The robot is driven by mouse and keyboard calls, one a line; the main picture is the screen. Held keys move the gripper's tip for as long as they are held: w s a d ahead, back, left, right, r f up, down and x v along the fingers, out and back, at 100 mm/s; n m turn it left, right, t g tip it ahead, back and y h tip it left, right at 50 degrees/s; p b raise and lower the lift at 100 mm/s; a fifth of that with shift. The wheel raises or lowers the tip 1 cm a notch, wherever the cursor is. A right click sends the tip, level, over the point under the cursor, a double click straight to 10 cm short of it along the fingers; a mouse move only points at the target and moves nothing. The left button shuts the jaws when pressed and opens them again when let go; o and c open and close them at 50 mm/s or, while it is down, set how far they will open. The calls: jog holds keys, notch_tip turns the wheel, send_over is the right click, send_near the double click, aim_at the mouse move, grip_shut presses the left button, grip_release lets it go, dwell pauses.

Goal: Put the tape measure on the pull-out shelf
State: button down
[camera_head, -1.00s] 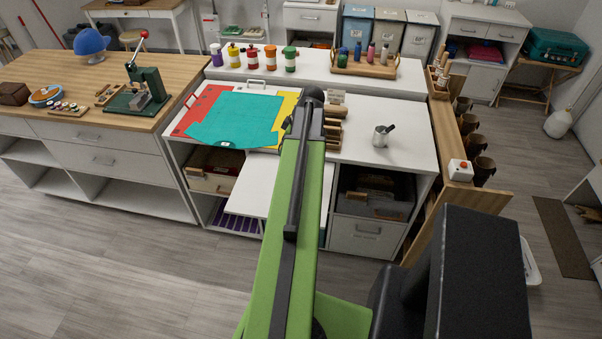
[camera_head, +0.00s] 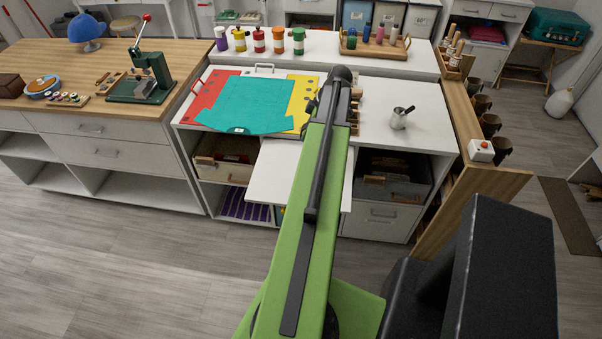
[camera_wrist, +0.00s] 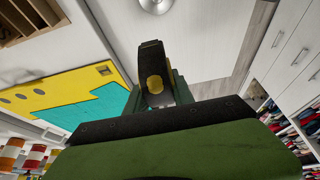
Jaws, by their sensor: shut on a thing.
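The pull-out shelf (camera_head: 277,178) is a bare white board that juts from the front of the middle white cabinet, below its top. My arm crosses its right part in the head view. My gripper (camera_wrist: 154,85) shows in the wrist view, shut on a small dark thing with a round yellow disc, which I take to be the tape measure (camera_wrist: 155,84). Most of it is hidden by the gripper. In the head view the gripper end is hidden behind my arm, over the cabinet top.
Below are a wooden drawer (camera_head: 222,165) and a dark bin (camera_head: 390,178). A wooden bench with a green press (camera_head: 148,75) stands left. The front floor is clear.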

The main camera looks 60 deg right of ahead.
jog(key=b, duration=0.7)
send_near(276, 172)
jog(key=shift+w+a+f, duration=0.25)
jog(key=shift+w+f, duration=0.45)
jog(key=shift+w, duration=0.1)
jog(key=shift+w+a, duration=0.2)
jog(key=shift+a, duration=0.05)
notch_tip(276, 172, down, 4)
jog(key=b, duration=0.4)
jog(key=shift+f, duration=0.15)
jog(key=shift+r, duration=0.2)
jog(key=shift+f, duration=0.15)
jog(key=c, duration=1.1)
grip_release()
